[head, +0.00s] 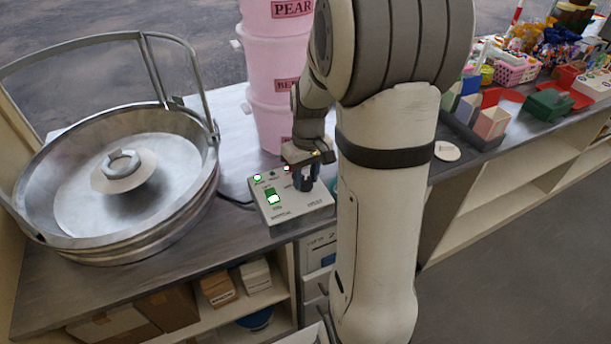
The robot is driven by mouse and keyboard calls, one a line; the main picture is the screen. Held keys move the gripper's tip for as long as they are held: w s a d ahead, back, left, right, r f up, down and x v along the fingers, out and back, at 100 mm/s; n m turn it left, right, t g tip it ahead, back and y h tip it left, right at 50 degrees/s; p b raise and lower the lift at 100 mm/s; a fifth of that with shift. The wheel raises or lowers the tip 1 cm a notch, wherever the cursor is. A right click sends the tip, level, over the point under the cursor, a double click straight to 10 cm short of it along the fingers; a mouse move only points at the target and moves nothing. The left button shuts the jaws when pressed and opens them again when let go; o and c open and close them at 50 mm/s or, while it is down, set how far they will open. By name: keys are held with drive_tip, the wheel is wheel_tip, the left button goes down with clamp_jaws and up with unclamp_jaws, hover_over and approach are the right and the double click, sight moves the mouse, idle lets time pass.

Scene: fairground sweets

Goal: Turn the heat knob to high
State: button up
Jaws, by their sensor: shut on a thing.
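The control box (286,212) is a light panel on the counter, with a green switch, small indicator lights and printed labels that are too small to read. My gripper (305,182) points down over the right part of the box. It is shut on a small part there, which I take to be the heat knob. The knob itself is mostly hidden by the fingers, and its setting cannot be read. My arm hides the area just right of the box.
A large round metal pan (118,195) with a raised rail stands left of the box. Stacked pink tubs (275,75) stand behind it. A dark cable runs from the box towards the pan. Boxes and coloured goods (550,104) fill the counter at right. Open shelves lie below.

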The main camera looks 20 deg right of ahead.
sight(307, 180)
drive_tip(key=m, duration=0.5)
idle(0.6)
drive_tip(key=o, duration=1)
drive_tip(key=r, duration=0.8)
drive_tip(key=shift+s+d, duration=0.1)
drive_tip(key=shift+d, duration=0.1)
drive_tip(key=shift+a, duration=0.1)
